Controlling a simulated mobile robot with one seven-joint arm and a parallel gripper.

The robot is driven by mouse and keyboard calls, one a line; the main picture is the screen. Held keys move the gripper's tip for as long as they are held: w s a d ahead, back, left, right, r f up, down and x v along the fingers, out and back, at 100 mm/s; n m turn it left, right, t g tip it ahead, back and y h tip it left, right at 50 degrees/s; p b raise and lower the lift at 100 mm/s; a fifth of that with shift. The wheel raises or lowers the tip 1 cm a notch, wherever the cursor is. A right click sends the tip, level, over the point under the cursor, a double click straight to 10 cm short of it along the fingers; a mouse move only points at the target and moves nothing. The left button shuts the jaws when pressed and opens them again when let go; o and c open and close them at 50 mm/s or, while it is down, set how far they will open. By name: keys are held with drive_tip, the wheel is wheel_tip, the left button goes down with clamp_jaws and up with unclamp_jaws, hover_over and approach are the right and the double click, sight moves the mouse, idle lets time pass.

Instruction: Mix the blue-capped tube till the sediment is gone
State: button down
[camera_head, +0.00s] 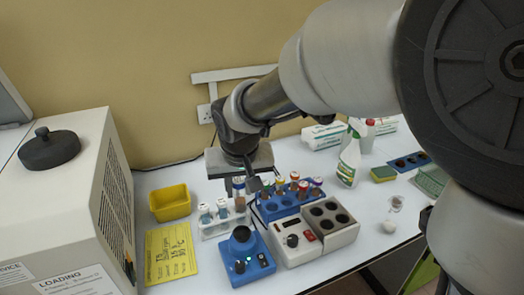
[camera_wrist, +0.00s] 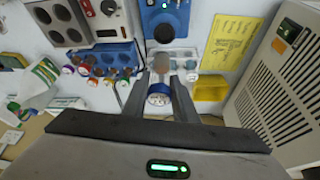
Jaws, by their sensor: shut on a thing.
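My gripper (camera_head: 239,183) is shut on a tube (camera_head: 239,202) with brownish contents, above the right end of the white rack (camera_head: 216,231). In the wrist view my gripper (camera_wrist: 159,96) has its two fingers on either side of this blue-capped tube (camera_wrist: 158,88). The tube looks upright; I cannot tell whether its lower end is still inside the rack. The blue mixer (camera_head: 253,262) stands in front of the rack, with a dark round cup on top; it also shows in the wrist view (camera_wrist: 165,8).
A blue rack (camera_head: 284,211) with several coloured-cap tubes stands right of the white rack. A grey block with dark wells (camera_head: 343,235) and a yellow bin (camera_head: 171,203) are nearby. A spray bottle (camera_head: 350,160) stands farther right. A large beige machine (camera_head: 70,200) bounds the left.

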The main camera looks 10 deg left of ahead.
sight(241, 208)
drive_tip(key=shift+f+b, duration=2.65)
drive_tip(key=shift+f, duration=1.2)
drive_tip(key=shift+f+b, duration=0.3)
drive_tip(key=shift+f, duration=0.05)
drive_tip(key=shift+r, duration=0.1)
drive_tip(key=shift+r+p, duration=3)
drive_tip(key=shift+r, duration=1.45)
